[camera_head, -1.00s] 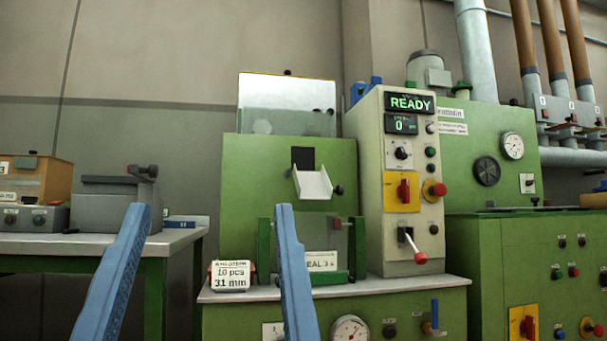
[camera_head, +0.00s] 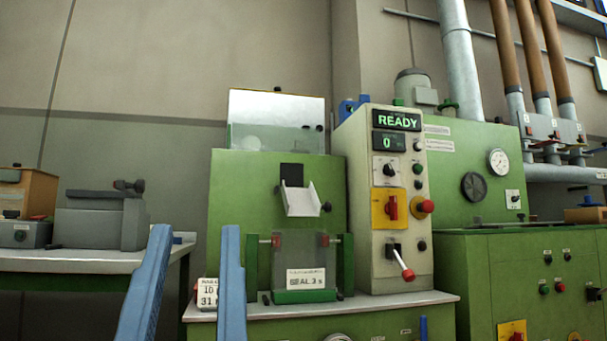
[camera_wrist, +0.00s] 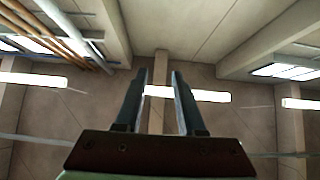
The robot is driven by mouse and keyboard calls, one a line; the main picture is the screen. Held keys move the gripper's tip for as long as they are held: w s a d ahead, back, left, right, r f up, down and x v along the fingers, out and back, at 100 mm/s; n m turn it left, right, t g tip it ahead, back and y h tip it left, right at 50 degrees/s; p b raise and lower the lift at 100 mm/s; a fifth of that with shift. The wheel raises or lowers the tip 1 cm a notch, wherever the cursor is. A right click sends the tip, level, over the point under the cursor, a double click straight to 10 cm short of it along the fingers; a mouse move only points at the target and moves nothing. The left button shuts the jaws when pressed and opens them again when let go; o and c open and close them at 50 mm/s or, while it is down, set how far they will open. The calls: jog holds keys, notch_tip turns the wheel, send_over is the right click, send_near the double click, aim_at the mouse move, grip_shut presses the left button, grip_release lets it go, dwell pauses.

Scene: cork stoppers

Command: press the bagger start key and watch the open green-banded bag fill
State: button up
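The bagger is a green cabinet (camera_head: 235,190) with a white chute (camera_head: 299,198). Its cream control panel (camera_head: 360,230) shows a READY display (camera_head: 397,120) and a 0 counter (camera_head: 389,142). A small green button (camera_head: 417,169) sits beside a black rotary knob (camera_head: 388,170); I cannot read which key is start. A clear greyish bag or panel (camera_head: 301,250) is below the chute between green posts; its mouth and any green band are unclear. My gripper (camera_head: 196,232) is open and empty, in front and left of the panel; its fingers also show in the wrist view (camera_wrist: 159,80).
A yellow plate with a red switch (camera_head: 391,208), a red mushroom button (camera_head: 424,206) and a red-tipped lever (camera_head: 405,269) share the panel. A white count card (camera_head: 208,291) is partly behind my finger. A green machine (camera_head: 510,275) stands right, a grey bench (camera_head: 90,260) left.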

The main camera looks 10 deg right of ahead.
grip_shut()
dwell(1.2)
